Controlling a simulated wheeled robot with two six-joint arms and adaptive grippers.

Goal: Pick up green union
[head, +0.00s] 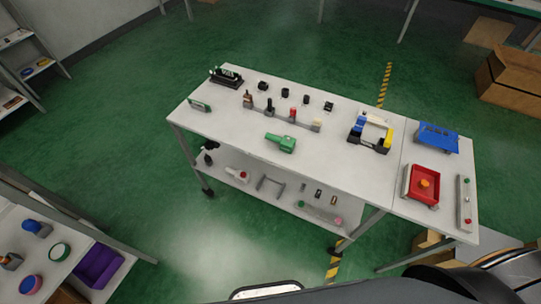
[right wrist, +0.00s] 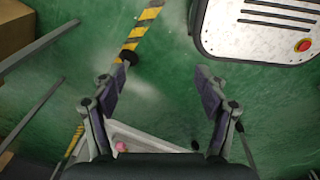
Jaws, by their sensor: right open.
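The green union (head: 282,142) lies on the white table top (head: 215,115), near its front edge around the middle. It is not in the right wrist view. My right gripper (right wrist: 161,82) is open and empty in the right wrist view, with its two fingers wide apart above the green floor. It is far from the green union. My left gripper is not in either view.
Upright lever fixtures (head: 291,115) stand behind the union. A blue and yellow fixture (head: 384,138), a red tray (head: 408,185) and a blue rack (head: 438,139) are to its right. A lower shelf (head: 265,190) holds several small parts. Green floor (head: 130,170) is open to the left.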

